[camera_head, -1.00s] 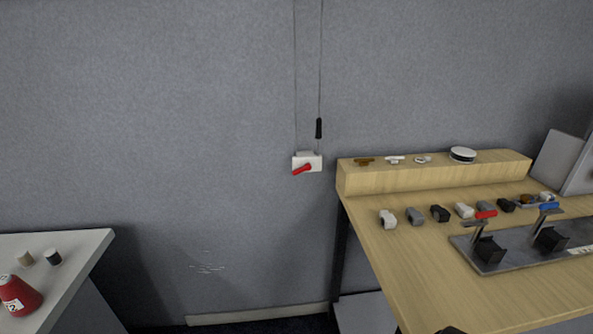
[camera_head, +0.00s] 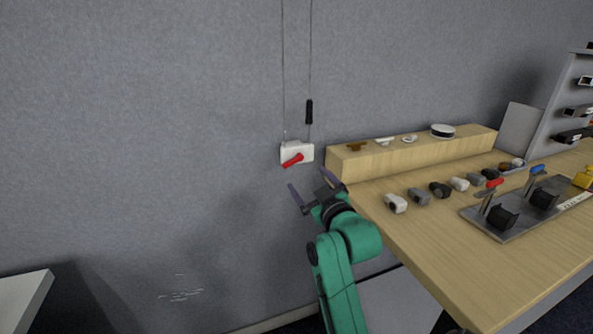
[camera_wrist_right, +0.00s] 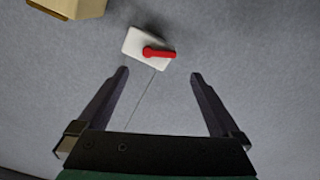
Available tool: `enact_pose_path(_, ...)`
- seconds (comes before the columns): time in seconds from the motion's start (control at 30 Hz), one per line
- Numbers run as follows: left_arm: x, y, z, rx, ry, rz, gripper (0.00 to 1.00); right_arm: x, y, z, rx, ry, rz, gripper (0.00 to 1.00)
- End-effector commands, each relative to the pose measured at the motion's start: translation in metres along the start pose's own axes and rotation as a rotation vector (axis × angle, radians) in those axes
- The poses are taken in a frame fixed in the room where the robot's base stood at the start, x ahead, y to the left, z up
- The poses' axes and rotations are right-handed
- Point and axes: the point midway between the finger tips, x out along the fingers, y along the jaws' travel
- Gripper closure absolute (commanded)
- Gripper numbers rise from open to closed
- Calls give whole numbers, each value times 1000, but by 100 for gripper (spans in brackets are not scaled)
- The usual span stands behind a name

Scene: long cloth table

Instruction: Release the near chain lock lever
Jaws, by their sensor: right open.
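The chain lock is a small white box (camera_head: 305,152) on the grey wall, with a red lever (camera_head: 292,160) across its front, slanting down to the left in the head view. Two thin chains rise from it, and a black handle (camera_head: 309,111) hangs on the right one. My right gripper (camera_head: 311,184) is open and empty, a little below the box and apart from it. In the right wrist view the white box (camera_wrist_right: 133,42) and red lever (camera_wrist_right: 160,53) lie beyond the open fingertips (camera_wrist_right: 160,73). My left gripper is not in view.
A wooden table (camera_head: 440,240) with a raised ledge (camera_head: 380,160) stands right of the lock, close to my right arm. It bears several small fittings and a metal plate (camera_head: 520,215) with levers. A pale table corner (camera_head: 22,295) is at lower left. The wall around the lock is clear.

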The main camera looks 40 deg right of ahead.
Motion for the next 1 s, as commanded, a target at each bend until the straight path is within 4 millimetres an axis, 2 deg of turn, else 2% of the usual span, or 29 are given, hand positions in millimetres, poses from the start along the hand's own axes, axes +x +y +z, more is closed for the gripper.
enact_pose_path(0.1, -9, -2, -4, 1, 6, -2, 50, 34, 3, -6, 1, 3, 2, 0)
enact_pose_path(0.3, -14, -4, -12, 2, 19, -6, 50, 79, 2, -5, 0, 3, 2, 0)
enact_pose_path(0.43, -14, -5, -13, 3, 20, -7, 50, 92, 2, -4, -1, 2, 2, 0)
enact_pose_path(0.67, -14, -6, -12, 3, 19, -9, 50, 94, 1, -3, -1, 3, 1, 0)
enact_pose_path(0.7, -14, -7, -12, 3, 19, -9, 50, 94, 1, -3, -1, 2, 1, 8)
enact_pose_path(0.77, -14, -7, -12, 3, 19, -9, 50, 94, 1, -3, -1, 2, 1, 31)
enact_pose_path(0.8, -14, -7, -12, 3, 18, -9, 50, 94, 1, -3, -1, 2, 1, 46)
enact_pose_path(0.87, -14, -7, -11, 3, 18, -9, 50, 94, 1, -3, -1, 2, 1, 69)
enact_pose_path(0.9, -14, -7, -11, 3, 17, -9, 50, 94, 1, -3, -1, 2, 1, 77)
enact_pose_path(1.0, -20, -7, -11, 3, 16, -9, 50, 94, 2, -6, 24, 1, 0, 77)
